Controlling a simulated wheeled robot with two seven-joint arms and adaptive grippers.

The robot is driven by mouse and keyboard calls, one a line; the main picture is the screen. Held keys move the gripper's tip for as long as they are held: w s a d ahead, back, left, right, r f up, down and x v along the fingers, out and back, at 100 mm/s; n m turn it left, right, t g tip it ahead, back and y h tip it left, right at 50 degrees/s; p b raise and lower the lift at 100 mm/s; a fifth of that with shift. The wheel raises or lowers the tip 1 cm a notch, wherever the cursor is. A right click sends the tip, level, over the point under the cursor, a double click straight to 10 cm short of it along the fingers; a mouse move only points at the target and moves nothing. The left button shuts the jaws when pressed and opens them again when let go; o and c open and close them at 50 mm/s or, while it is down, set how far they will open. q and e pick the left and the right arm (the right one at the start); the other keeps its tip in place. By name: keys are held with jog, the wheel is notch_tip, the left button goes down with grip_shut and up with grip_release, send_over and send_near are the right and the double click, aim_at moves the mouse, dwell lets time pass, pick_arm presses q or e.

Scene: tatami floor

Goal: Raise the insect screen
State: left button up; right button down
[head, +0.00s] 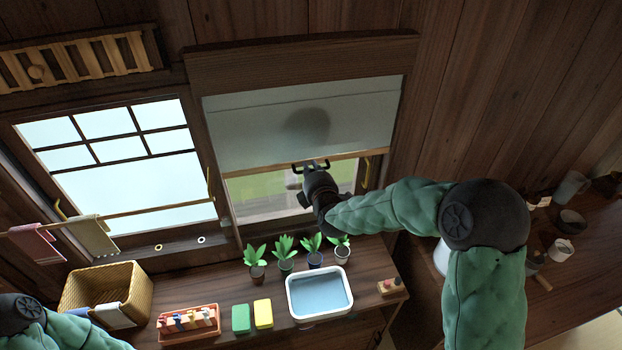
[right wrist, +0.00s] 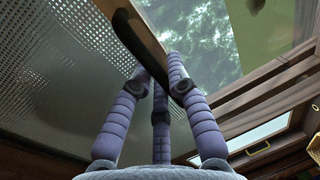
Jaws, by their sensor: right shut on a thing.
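The insect screen (head: 270,125) is a greyish panel covering the upper part of the right window, with a pale wooden bottom bar (head: 252,171). Below the bar the opening shows green outdoors.
Below the window, a wooden counter holds several potted plants (head: 285,262), a white basin (head: 318,292), sponges (head: 263,313), an orange tray (head: 165,338) and a wicker basket (head: 138,297). Cups (head: 570,188) stand at the right.

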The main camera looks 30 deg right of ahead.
notch_tip(320, 180, up, 13)
jog(key=p, duration=0.7)
jog(key=c, duration=1.2)
grip_release()
jog(key=shift+f, duration=0.1)
jog(key=shift+s, duration=0.1)
send_near(308, 126)
jog(key=v, duration=0.5)
jog(key=shift+s+a, duration=0.1)
jog(key=shift+s, duration=0.2)
